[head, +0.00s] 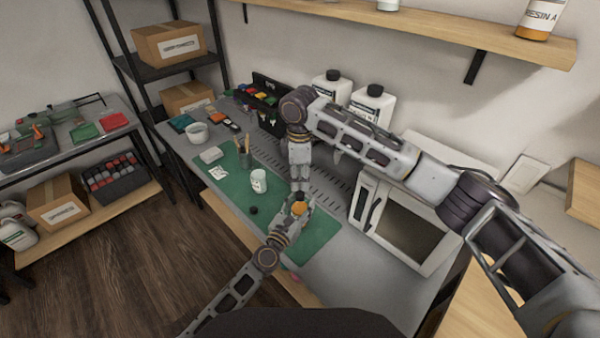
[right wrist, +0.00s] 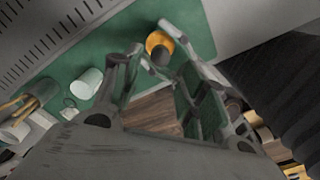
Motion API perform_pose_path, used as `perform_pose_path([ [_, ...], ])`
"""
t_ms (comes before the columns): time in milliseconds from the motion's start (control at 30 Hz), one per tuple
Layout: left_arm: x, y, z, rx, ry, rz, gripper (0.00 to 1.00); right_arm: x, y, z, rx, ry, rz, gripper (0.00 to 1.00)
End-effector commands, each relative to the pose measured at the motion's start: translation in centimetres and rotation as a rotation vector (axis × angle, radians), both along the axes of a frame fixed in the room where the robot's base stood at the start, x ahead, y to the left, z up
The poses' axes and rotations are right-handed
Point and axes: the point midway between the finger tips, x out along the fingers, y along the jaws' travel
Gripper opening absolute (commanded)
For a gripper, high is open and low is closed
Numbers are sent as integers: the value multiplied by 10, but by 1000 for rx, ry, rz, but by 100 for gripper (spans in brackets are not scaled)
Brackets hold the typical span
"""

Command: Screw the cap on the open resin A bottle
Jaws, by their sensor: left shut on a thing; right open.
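My left gripper (head: 289,220) comes in from below in the head view. It is shut on an orange-banded bottle (head: 297,208), mostly hidden by the grippers. In the right wrist view the bottle (right wrist: 157,40) shows as an orange ring with a dark middle; I cannot tell whether it is a bare mouth. My right gripper (head: 301,190) points down just above it, open; its fingers (right wrist: 150,42) reach towards the bottle in the wrist view. A small round black cap (head: 253,210) lies on the green mat (head: 318,235), left of the grippers.
A white cup (head: 259,181) stands on the mat near a pen holder (head: 244,160). A white oven-like box (head: 405,225) stands to the right. Two white jugs (head: 372,103) stand behind my right arm. A resin A bottle (head: 541,18) is on the shelf (head: 440,30).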

Motion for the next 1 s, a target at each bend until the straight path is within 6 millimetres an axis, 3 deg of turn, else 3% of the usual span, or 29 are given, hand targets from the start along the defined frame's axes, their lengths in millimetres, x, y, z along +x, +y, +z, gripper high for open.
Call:
perform_pose_path([
  [500, 0, 0, 0, 0, 0, 0, 0, 0, -1, -55, -1, 1, -1, 42],
  [1000, 0, 0, 0, 0, 0, 0, 0, 0, 0, -64, 0, 0, -1, 42],
])
